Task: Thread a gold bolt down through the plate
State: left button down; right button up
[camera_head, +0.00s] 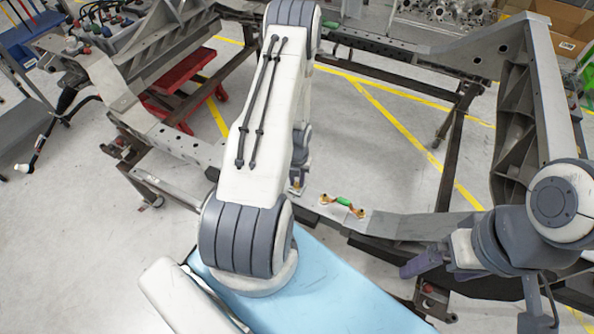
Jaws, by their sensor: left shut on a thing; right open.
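My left gripper (298,184) shows just past my large white arm link, low over the left part of the grey metal plate (318,204). It is shut on a small gold-tinted thing, apparently a gold bolt; my arm hides much of it, and I cannot tell whether the bolt is in a hole. A green part with orange ends (344,202) lies on the plate to the right, with a gold bolt head (326,198) at its left end and another (360,213) at its right end.
The plate is part of a large metal chassis frame (408,228) with tall beams at the right. A red stand (180,88) is at the left rear. A light blue surface (335,295) lies in front. Bare floor with yellow lines shows inside the frame.

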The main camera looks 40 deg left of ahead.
pick_arm(q)
jog(key=shift+f+m, duration=0.1)
jog(key=shift+m, duration=0.7)
jog(key=m, duration=0.3)
jog(key=c, duration=0.7)
grip_release()
jog(key=shift+o, duration=0.2)
notch_tip(320, 180, up, 3)
jog(key=shift+f+p, duration=0.2)
jog(key=shift+p, duration=0.95)
jog(key=shift+f, duration=0.1)
